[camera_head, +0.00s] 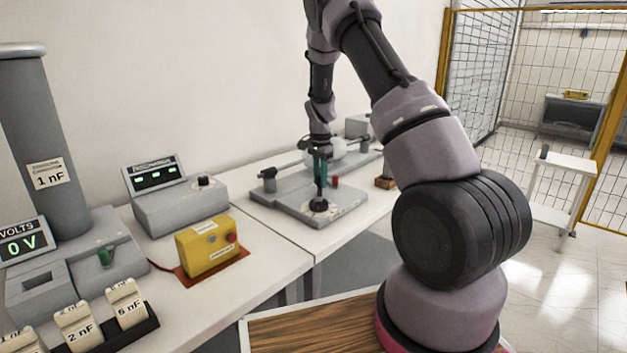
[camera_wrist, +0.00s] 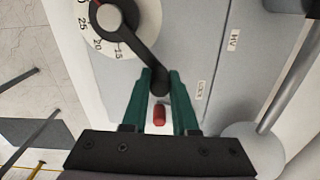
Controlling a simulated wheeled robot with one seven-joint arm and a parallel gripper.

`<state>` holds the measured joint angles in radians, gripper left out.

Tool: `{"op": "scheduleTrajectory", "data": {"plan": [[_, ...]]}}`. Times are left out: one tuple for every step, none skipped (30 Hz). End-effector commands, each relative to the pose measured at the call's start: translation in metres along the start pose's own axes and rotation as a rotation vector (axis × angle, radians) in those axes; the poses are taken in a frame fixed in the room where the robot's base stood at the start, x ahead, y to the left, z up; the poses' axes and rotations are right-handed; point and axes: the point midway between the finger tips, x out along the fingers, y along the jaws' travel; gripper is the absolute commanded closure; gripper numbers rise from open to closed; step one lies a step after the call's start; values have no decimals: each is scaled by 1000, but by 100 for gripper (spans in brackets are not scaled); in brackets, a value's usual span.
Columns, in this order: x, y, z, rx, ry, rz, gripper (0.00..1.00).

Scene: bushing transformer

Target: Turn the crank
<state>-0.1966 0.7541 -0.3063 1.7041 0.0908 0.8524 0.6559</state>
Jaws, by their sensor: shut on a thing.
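The crank (camera_wrist: 138,48) is a black arm running from a round hub on a white numbered dial (camera_wrist: 92,42) to a knob-like end, as the wrist view shows. The numbers 15, 20 and 25 show near the hub. My gripper (camera_wrist: 162,80) has teal fingers, one on each side of the crank's end, and is shut on it. In the head view my gripper (camera_head: 320,172) points down over the grey device plate (camera_head: 285,205), just above the black crank hub (camera_head: 319,206). The fingers partly hide the crank there.
A small red post (camera_head: 334,181) stands near the fingers. A yellow box (camera_head: 208,247), a grey meter (camera_head: 180,205) and capacitor blocks (camera_head: 76,325) stand on the left table. The floor at right is mostly clear.

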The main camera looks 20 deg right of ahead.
Motion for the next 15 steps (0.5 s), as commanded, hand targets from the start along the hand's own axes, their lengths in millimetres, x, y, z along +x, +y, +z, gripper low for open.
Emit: {"op": "scheduleTrajectory", "data": {"plan": [[-1, 2, -3, 35, 2, -2, 100], [-1, 3, -4, 57, 2, -2, 100], [-1, 5, -5, 87, 1, -2, 100], [-1, 7, -7, 106, 2, -2, 100], [-1, 8, -8, 126, 2, -2, 100], [-1, 10, -9, 149, 2, -2, 100], [-1, 10, -10, 166, 1, -2, 100], [-1, 12, -11, 171, 1, -3, 100], [-1, 13, -12, 168, 1, -3, 100], [-1, 14, -12, 167, 1, -3, 100], [-1, 15, -13, 167, 1, -3, 100], [-1, 16, -14, 166, 1, -3, 100], [-1, 17, -14, 166, 1, -3, 100], [-1, 17, -14, 165, 1, -2, 100], [-1, 18, -15, 165, 1, -2, 100]]}}
